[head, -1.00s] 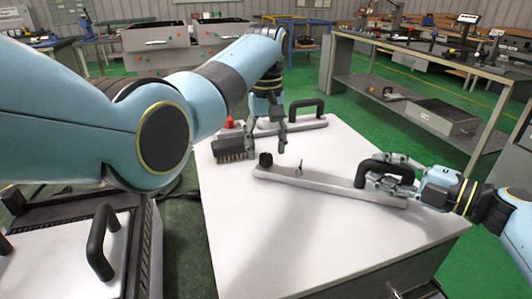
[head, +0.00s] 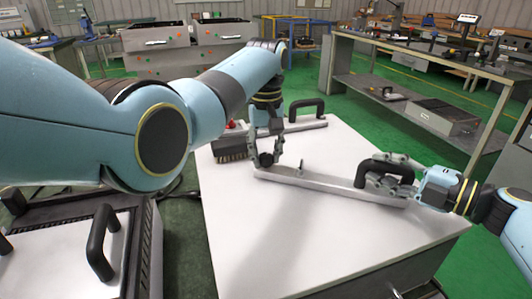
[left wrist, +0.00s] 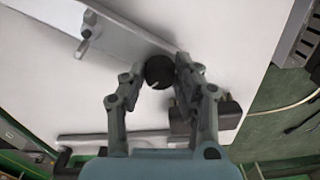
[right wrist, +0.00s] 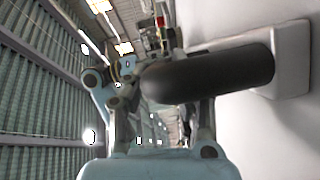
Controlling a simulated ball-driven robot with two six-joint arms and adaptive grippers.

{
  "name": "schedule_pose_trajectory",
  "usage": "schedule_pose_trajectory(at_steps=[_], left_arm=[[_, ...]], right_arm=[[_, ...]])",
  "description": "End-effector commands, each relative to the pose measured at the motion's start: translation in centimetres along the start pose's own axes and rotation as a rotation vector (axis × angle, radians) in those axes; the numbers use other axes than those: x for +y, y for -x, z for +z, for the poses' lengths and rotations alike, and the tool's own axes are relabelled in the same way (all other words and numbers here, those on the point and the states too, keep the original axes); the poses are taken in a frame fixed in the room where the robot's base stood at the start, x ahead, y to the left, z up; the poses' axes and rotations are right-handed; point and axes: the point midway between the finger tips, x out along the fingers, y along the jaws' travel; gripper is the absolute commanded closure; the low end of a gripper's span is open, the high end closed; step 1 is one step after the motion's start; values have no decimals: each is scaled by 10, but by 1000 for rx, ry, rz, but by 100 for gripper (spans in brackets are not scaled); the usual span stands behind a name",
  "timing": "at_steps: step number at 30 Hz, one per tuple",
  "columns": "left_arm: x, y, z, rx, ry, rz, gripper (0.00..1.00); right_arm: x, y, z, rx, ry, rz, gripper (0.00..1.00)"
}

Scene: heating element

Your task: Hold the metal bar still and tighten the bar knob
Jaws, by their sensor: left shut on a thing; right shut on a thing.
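The metal bar (head: 325,183) lies flat on the white table, with a black handle (head: 361,174) at its right end and a small upright pin near its middle. The black bar knob (head: 266,160) is at the bar's left end. My left gripper (head: 265,158) points down and is shut on the knob; the left wrist view shows the round knob (left wrist: 159,72) between its fingertips. My right gripper (head: 383,177) is shut on the bar's handle, which fills the middle of the right wrist view (right wrist: 215,77). The fingers partly hide the knob and handle.
Behind the left gripper, a dark brush-like block (head: 230,146) and a second bar with a black handle (head: 306,105) lie on the table (head: 330,240). The table's front is clear. A box with a black handle (head: 101,243) stands at the lower left.

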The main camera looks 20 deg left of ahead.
Motion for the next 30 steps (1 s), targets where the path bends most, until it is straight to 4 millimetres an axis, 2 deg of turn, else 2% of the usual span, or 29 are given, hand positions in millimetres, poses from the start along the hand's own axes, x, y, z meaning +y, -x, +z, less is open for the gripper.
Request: schedule_pose_trajectory(at_steps=[11, 30], left_arm=[[0, 0, 0, 0, -100, 0, 100], [1, 0, 0, 1, -668, 0, 100]], right_arm=[[-2, 0, 0, -1, -2, -3, 100], [-2, 0, 0, 0, -3, -3, 100]])
